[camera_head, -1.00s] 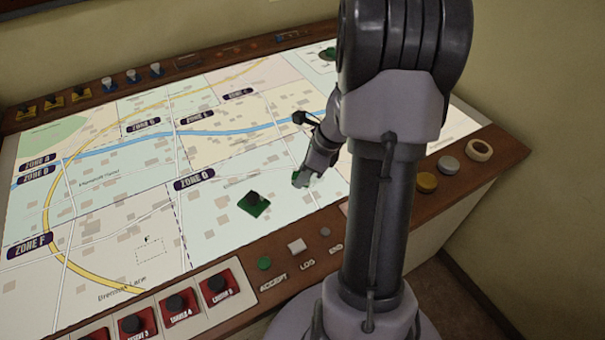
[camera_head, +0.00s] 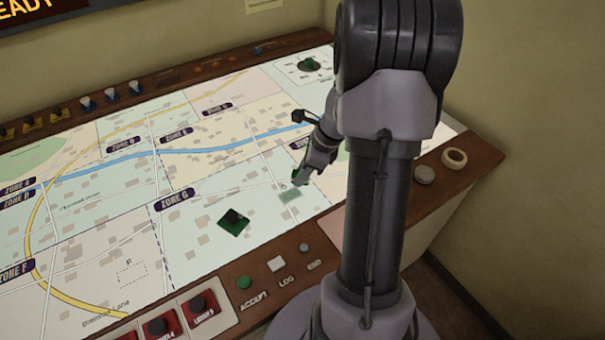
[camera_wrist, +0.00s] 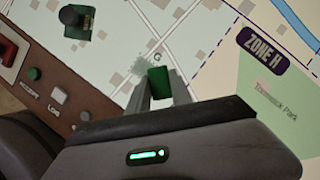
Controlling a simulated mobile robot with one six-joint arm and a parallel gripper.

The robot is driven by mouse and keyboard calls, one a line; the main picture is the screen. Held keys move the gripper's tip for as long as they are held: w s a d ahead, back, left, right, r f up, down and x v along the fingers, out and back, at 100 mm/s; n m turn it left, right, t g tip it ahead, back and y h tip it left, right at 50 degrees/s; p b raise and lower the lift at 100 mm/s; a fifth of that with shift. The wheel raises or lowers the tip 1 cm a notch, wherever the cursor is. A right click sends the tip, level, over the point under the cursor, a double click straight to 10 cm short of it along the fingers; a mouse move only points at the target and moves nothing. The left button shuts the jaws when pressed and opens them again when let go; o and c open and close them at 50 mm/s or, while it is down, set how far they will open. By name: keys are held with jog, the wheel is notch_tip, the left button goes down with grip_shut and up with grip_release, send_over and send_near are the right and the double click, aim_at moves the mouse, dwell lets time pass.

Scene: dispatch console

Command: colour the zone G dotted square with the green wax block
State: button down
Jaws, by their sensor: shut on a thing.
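My gripper (camera_head: 299,179) is shut on the green wax block (camera_wrist: 160,82), which sticks out between the two fingers in the wrist view. In the head view only a bit of green shows at the fingertips. The zone G dotted square (camera_head: 291,195) lies just below the fingertips there and carries pale green shading. In the wrist view green strokes (camera_wrist: 143,69) show beside the letter G, left of the block; the fingers and block hide part of the square. I cannot tell whether the block touches the map.
A green plate with a black knob (camera_head: 233,222) stands on the map to the left. ACCEPT (camera_head: 244,282), LOG (camera_head: 277,264) and END (camera_head: 304,247) buttons line the front wooden edge. A tape roll (camera_head: 454,157) lies on the right edge.

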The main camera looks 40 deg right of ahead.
jog(key=shift+r+p, duration=1.85)
jog(key=shift+r, duration=0.45)
